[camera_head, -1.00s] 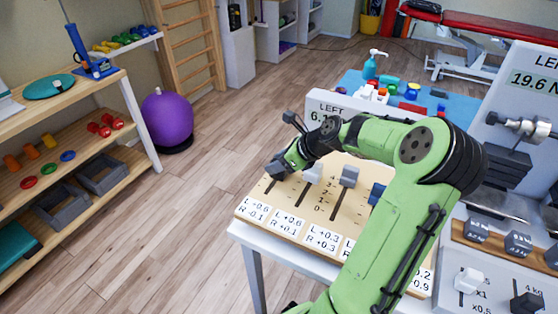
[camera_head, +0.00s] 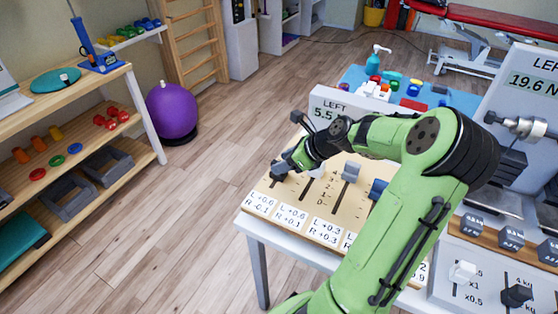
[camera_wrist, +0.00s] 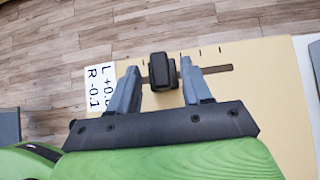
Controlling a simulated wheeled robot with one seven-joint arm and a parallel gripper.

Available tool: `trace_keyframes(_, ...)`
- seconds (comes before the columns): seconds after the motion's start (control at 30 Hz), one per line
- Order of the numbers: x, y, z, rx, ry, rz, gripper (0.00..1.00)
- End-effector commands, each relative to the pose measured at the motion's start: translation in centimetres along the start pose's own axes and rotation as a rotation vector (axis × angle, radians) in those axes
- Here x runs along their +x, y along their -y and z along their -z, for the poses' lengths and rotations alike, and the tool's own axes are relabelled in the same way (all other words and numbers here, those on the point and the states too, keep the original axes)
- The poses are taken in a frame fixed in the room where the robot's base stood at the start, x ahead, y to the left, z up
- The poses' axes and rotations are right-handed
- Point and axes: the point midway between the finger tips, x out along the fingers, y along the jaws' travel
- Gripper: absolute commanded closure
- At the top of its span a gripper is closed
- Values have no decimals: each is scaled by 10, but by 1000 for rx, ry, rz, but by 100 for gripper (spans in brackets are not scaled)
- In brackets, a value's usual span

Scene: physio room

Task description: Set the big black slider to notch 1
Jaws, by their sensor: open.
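The big black slider (camera_wrist: 163,71) stands on its slot in the tan board (camera_wrist: 262,80). In the wrist view it is between the two fingertips of my gripper (camera_wrist: 160,78), which is open around it. I cannot tell whether either finger touches it. It sits near the label end of the slot, beside the card reading L +0.6, R -0.1 (camera_wrist: 98,88). Its notch number is not readable. In the head view my gripper (camera_head: 281,171) is low over the leftmost slot and hides most of the slider.
A white slider (camera_head: 316,171), a grey slider (camera_head: 350,171) and a blue slider (camera_head: 377,189) stand to the right on the board. A second panel with a black knob (camera_head: 516,295) stands at right.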

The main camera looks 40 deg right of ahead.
Motion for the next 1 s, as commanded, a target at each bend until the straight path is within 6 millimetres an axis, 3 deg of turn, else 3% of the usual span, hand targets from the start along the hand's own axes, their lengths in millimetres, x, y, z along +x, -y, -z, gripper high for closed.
trace_keyframes(0.03, -21, 2, -4, 3, -2, 7, 51)
trace_keyframes(0.2, -71, 1, -4, 3, -3, 6, 51)
trace_keyframes(0.43, -122, 1, -4, 1, -1, 3, 51)
trace_keyframes(0.6, -132, 0, -2, -1, 0, -1, 51)
trace_keyframes(1.0, -131, 0, -1, 0, 0, 0, 51)
